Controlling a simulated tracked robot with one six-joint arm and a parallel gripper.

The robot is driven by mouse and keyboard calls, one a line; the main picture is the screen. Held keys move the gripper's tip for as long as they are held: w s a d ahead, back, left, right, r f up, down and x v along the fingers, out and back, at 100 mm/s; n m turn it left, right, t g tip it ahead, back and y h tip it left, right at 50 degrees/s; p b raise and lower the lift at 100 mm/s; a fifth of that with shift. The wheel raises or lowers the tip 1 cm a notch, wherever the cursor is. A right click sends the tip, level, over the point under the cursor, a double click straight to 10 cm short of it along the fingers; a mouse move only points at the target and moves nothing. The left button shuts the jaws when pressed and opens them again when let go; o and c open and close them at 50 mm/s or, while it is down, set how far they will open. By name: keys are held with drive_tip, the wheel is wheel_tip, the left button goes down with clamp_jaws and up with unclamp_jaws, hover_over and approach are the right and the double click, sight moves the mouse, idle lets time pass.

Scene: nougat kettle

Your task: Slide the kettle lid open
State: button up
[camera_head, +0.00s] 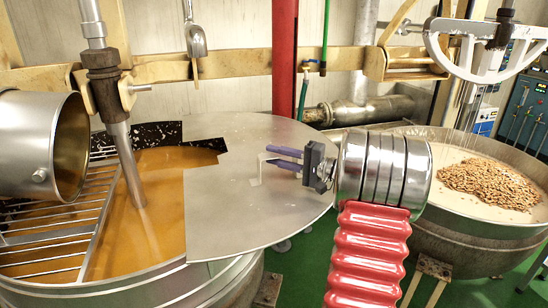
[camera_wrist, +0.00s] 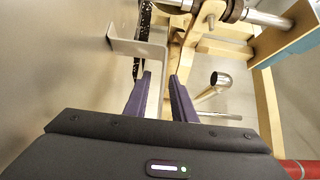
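The kettle lid (camera_head: 225,215) is a flat grey metal plate over the right part of the left kettle (camera_head: 215,282). The kettle's left part is uncovered and shows orange-brown liquid (camera_head: 160,240). A thin bent metal handle (camera_head: 256,170) stands on the lid; it also shows in the wrist view (camera_wrist: 135,47). My gripper (camera_head: 268,156) is at the handle, coming from the right. In the wrist view its two purple fingers (camera_wrist: 160,74) are apart, with part of the handle between them and a gap at the right finger. Whether the left finger touches the handle is unclear.
A metal bar grate (camera_head: 45,240), a stirring shaft (camera_head: 125,160) and a steel drum (camera_head: 45,145) occupy the left kettle's open side. A second kettle (camera_head: 470,235) with nuts (camera_head: 490,185) stands at the right. A red post (camera_head: 285,60) rises behind the lid.

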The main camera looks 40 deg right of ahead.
drive_tip(key=v, duration=1.3)
drive_tip(key=shift+s+d+f, duration=0.1)
drive_tip(key=shift+s, duration=0.1)
